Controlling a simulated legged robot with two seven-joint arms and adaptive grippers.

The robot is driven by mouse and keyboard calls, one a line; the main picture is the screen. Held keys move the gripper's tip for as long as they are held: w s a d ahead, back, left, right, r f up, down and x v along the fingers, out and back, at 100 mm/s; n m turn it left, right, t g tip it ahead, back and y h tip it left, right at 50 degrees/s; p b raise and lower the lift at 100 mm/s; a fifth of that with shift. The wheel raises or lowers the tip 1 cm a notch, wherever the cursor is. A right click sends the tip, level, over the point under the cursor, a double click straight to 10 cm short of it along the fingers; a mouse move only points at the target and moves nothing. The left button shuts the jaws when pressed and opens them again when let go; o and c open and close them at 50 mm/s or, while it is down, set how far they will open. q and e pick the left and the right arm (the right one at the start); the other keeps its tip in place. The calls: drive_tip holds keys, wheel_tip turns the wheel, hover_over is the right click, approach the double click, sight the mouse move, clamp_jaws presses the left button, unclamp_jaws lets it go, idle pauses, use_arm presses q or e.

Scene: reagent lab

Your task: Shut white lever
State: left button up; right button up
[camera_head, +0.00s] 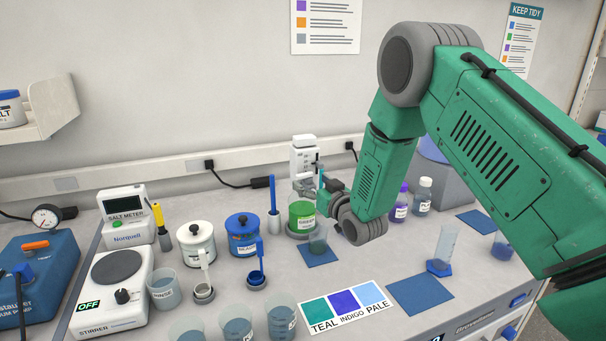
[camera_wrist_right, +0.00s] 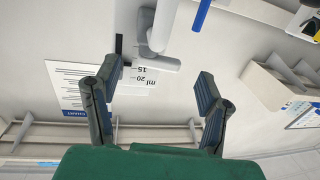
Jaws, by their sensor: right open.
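The lever is too small to make out in the head view. My left gripper is not in view.
A beaker (camera_head: 318,238) on a blue mat stands just below the gripper. Lidded jars (camera_head: 243,235), a blue-handled tool (camera_head: 273,196) and cups stand to the left. Purple (camera_head: 399,203) and clear bottles stand to the right. A colour card (camera_head: 346,306) lies in front.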

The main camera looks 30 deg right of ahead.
sight(306, 177)
drive_tip(key=w, duration=0.3)
drive_tip(key=shift+d, duration=0.25)
drive_tip(key=shift+w+p, duration=0.3)
drive_tip(key=shift+w, duration=0.45)
drive_tip(key=c, duration=1.2)
drive_tip(key=shift+w+f+m+h+b, duration=0.1)
drive_tip(key=shift+m+h+b, duration=0.5)
drive_tip(key=shift+h+b, duration=0.25)
drive_tip(key=shift+m+g+h, duration=0.3)
drive_tip(key=shift+h, duration=0.25)
